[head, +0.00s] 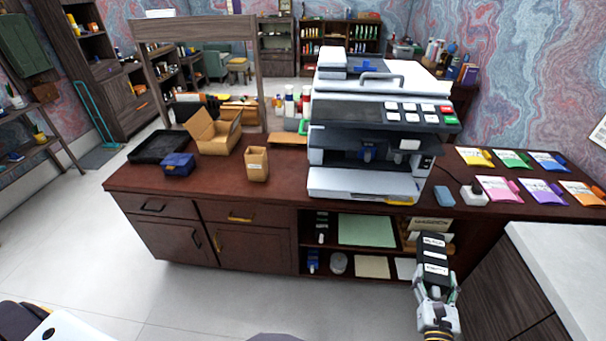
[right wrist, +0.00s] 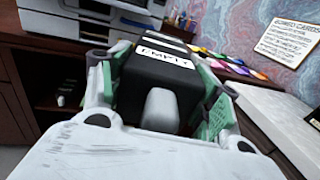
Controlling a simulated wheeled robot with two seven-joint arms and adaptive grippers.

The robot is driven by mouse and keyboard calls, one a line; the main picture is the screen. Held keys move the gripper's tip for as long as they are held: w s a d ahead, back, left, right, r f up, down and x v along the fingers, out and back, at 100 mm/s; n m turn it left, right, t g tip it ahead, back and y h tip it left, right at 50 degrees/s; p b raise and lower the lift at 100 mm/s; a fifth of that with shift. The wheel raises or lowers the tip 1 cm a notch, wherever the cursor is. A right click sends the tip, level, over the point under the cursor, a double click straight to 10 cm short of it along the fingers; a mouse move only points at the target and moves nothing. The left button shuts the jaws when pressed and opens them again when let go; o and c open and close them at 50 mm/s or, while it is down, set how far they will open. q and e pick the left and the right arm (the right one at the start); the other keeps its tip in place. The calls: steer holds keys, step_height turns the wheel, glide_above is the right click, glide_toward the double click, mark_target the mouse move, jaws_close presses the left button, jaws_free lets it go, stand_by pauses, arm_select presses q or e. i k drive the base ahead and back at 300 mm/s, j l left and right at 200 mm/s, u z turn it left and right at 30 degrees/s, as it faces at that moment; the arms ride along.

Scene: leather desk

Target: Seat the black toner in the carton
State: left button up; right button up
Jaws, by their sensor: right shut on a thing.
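The black toner (head: 434,258) is a dark block with white labels, one reading "EMPTY". My right gripper (head: 436,292) is shut on it and holds it in front of the desk, at the lower right of the head view. In the right wrist view the toner (right wrist: 160,75) sits between the two fingers of the gripper (right wrist: 158,95). An open cardboard carton (head: 214,138) with its flap raised stands on the left part of the desk, far from the toner. Its inside is mostly hidden. My left gripper is not in view.
A large printer (head: 372,130) stands mid-desk between toner and carton. A small tan box (head: 257,164), a blue box (head: 178,164) and a black tray (head: 158,147) are near the carton. Coloured packets (head: 500,188) lie at right. A pale counter (head: 560,255) is right of the gripper.

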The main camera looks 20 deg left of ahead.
mark_target(255, 150)
steer(key=i+j+u, duration=0.1)
steer(key=u, duration=0.4)
steer(key=i+j+u, duration=0.2)
steer(key=u, duration=0.25)
steer(key=i+j+z, duration=0.35)
steer(key=i+j, duration=0.25)
steer(key=j, duration=0.2)
steer(key=i+j+z, duration=0.2)
steer(key=j, duration=0.25)
steer(key=i, duration=0.1)
